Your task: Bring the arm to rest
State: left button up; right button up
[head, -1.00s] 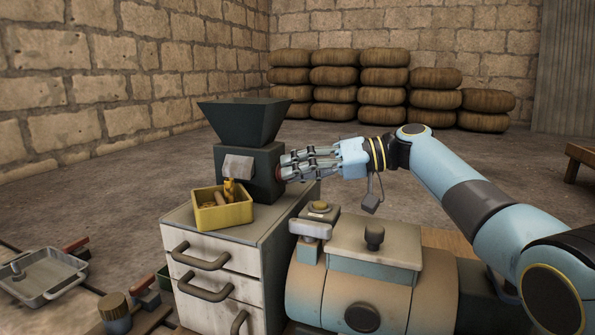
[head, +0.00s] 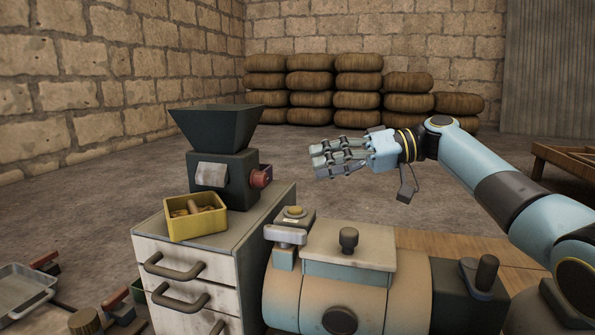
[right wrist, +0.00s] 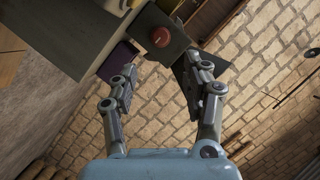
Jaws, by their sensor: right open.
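My right gripper (head: 322,159) is open and empty. It hangs in the air to the right of the dark hopper machine (head: 222,178), clear of it. In the right wrist view my right gripper (right wrist: 160,95) has its fingers spread, with nothing between them. Beyond the fingers the machine's red round knob (right wrist: 160,37) shows; it also shows on the machine's right side in the head view (head: 262,177). My left gripper is not in view.
The machine and a yellow bin (head: 197,226) of small brown pieces stand on a drawer cabinet (head: 190,262). A rounded engine-like housing (head: 345,285) with a black knob is in front. Sack stacks (head: 358,92) line the back wall. Open floor lies behind the gripper.

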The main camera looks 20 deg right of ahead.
jog(key=shift+v, duration=0.85)
